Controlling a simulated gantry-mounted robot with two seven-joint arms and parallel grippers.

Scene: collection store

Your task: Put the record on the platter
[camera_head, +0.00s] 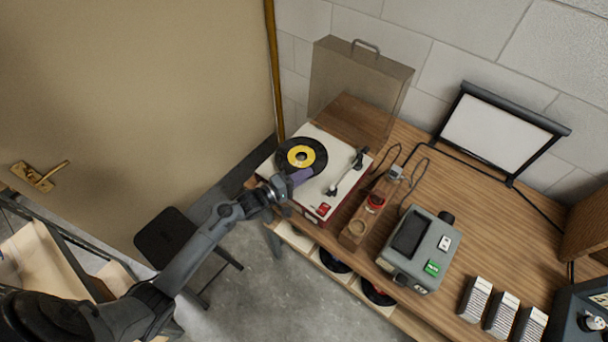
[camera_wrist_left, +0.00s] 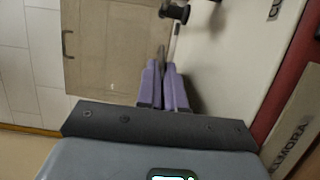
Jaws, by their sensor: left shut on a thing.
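The record (camera_head: 317,149), black with a yellow label, is over the left part of the white record player (camera_head: 350,161). It covers the platter, so I cannot tell whether it rests there or is held just above. My left gripper (camera_head: 301,176) reaches in from the lower left, its purple fingers shut on the record's near edge. In the left wrist view the purple fingers (camera_wrist_left: 163,88) are close together, with a thin dark edge between them. The tonearm (camera_head: 345,177) lies to the right of the record. My right gripper is not in view.
A clear lid (camera_head: 352,84) stands upright behind the player. A wooden block (camera_head: 356,229) with a red piece and a grey device (camera_head: 420,247) stand to the right. A dark stool (camera_head: 172,240) is below left. More records sit on a shelf under the table.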

